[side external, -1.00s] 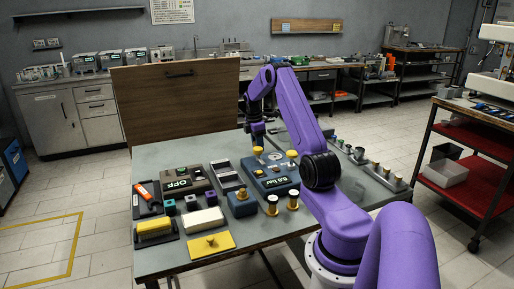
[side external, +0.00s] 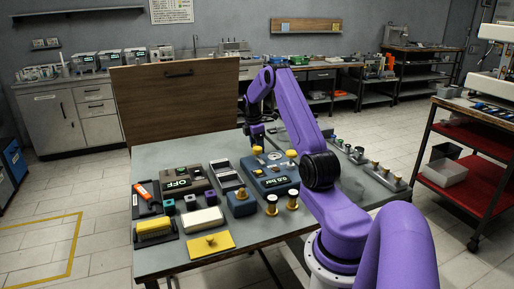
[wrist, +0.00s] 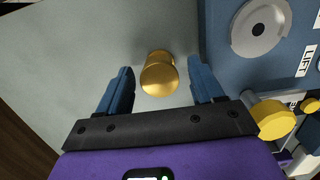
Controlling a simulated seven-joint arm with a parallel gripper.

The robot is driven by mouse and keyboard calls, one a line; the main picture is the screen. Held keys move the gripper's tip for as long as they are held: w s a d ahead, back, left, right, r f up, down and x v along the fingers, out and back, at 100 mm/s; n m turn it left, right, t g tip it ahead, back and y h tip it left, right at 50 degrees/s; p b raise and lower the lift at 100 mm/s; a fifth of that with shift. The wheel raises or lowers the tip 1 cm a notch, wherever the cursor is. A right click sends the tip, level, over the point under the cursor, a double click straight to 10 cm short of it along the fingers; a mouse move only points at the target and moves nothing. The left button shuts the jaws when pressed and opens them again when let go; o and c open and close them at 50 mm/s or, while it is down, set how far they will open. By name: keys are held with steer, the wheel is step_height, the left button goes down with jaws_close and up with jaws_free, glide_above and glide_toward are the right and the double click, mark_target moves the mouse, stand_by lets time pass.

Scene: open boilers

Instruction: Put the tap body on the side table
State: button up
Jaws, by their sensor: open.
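A brass-coloured round piece (wrist: 158,76), which may be the tap body, stands on the grey table between my fingers in the wrist view. It has a flared top and a narrower part behind it. My gripper (wrist: 161,68) is open around it, with a gap on each side and no finger touching it. In the side view my gripper (side external: 257,143) is low over the far part of the table, behind the blue boiler unit (side external: 270,178). I cannot tell which surface is the side table.
The blue unit stands close to the right finger in the wrist view, with a yellow knob (wrist: 272,119) near it. Several blocks, a yellow brush (side external: 154,228) and a yellow plate (side external: 211,245) fill the near table. A red-shelved cart (side external: 470,150) stands at right.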

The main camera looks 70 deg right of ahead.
step_height(320, 180, up, 12)
steer(key=w+a, duration=0.1)
steer(key=shift+f, duration=0.15)
steer(key=o, duration=0.6)
steer(key=shift+c, duration=0.2)
